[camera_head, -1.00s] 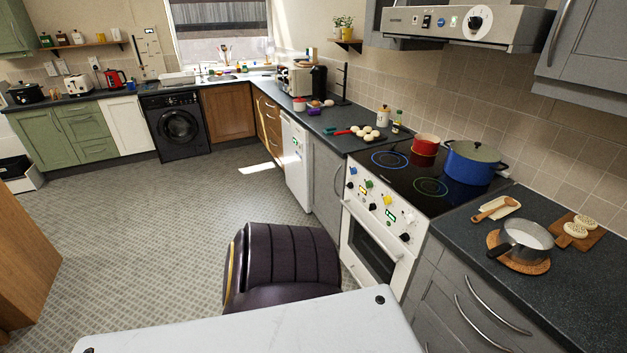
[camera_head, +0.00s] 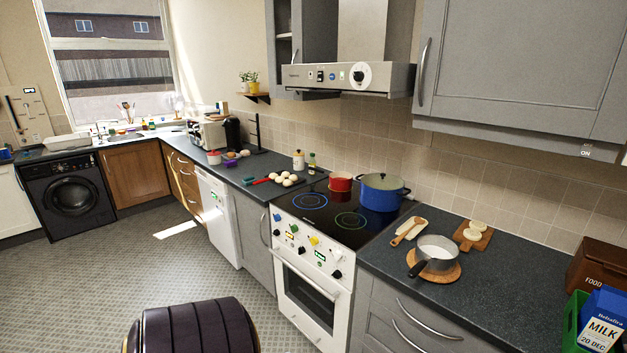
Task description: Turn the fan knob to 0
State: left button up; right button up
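The fan knob (camera_head: 359,75) is a round white-faced dial with a dark centre on the right part of the cooker hood's front panel (camera_head: 335,77). Its setting is too small to read. Smaller switches sit to its left on the same panel. The hood hangs on the tiled wall above the stove. Neither of my grippers shows in the head view, and nothing is touching the knob.
Below the hood, the hob (camera_head: 330,215) carries a red pot (camera_head: 340,182) and a blue pot (camera_head: 380,194). A saucepan (camera_head: 436,252) stands on the right counter (camera_head: 500,275). A dark padded seat (camera_head: 195,330) stands on the floor in front; open floor lies left.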

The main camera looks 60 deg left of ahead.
aim_at(359, 76)
jog(key=u, duration=1.6)
